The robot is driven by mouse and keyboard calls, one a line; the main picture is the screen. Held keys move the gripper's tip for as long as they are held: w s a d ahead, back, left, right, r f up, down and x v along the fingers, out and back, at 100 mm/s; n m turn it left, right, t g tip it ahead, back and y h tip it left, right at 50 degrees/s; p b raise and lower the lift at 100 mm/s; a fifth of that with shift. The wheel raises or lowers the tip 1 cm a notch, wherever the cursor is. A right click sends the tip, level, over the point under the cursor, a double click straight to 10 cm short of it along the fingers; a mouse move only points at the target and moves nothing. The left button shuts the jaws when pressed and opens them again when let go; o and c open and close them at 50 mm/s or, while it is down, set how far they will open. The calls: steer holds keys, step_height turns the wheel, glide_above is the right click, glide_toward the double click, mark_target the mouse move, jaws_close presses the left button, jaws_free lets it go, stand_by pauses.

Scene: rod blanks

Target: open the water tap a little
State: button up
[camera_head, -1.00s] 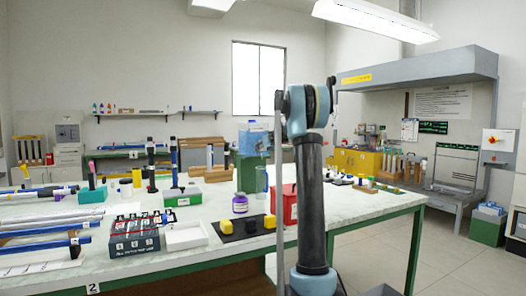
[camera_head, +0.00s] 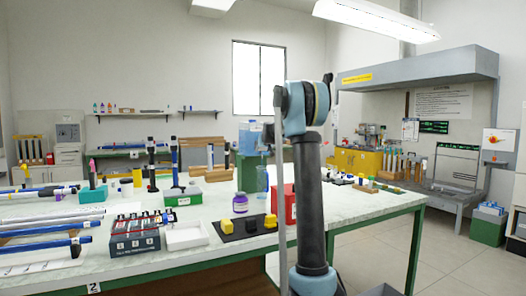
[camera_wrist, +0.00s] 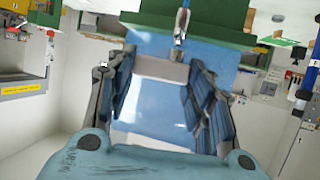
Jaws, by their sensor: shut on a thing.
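A blue see-through water tank (camera_head: 250,138) stands on a green stand (camera_head: 249,173) at the back of the white table, left of my arm in the head view. A clear, bluish cylinder (camera_head: 262,181) stands below it. In the wrist view the tank (camera_wrist: 160,110) fills the middle, apparently upside down. A grey metal tap (camera_wrist: 180,40) shows near the green stand, with a thin blue streak at its outlet that looks like water. My gripper (camera_wrist: 160,69) is shut on a pale grey piece, apparently the tap's handle. In the head view my arm hides most of the gripper.
A purple-labelled jar (camera_head: 240,204) and a red box (camera_head: 286,203) stand near the cylinder. A black mat with yellow blocks (camera_head: 233,228), a white tray (camera_head: 187,238) and a dark box (camera_head: 135,237) lie in front.

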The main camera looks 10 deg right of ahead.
steer(key=shift+m+h, duration=0.6)
steer(key=shift+h, duration=0.2)
steer(key=o, duration=1.1)
steer(key=shift+c, duration=0.2)
steer(key=shift+s+a+r, duration=0.1)
steer(key=v, duration=1.1)
steer(key=shift+s, duration=0.35)
